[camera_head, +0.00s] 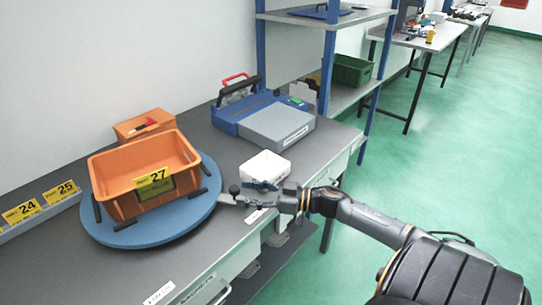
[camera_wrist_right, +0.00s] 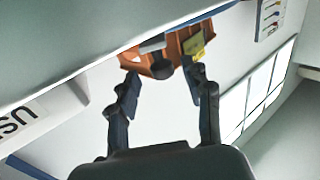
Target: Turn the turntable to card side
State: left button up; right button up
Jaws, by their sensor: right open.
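The turntable is a round blue disc (camera_head: 150,233) on the grey bench, with black pegs around an orange crate (camera_head: 125,168). A yellow card marked 27 (camera_head: 154,184) is on the crate's side that faces the front right. My right gripper (camera_head: 232,194) is at the turntable's right edge, low over the bench; I cannot tell whether it touches the disc. In the right wrist view its two fingers (camera_wrist_right: 166,82) are spread with nothing held. Beyond them are the orange crate, the yellow card (camera_wrist_right: 194,44) and a dark rounded peg end (camera_wrist_right: 160,69). My left gripper is not in view.
A blue-grey device (camera_head: 277,123) is further back, and a smaller orange bin (camera_head: 144,124) stands behind the crate. Yellow cards 24 (camera_head: 21,212) and 25 (camera_head: 60,192) line the left. The bench front is mostly clear.

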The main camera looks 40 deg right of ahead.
jog(key=v, duration=0.8)
jog(key=shift+d, duration=0.1)
jog(key=shift+c, duration=0.4)
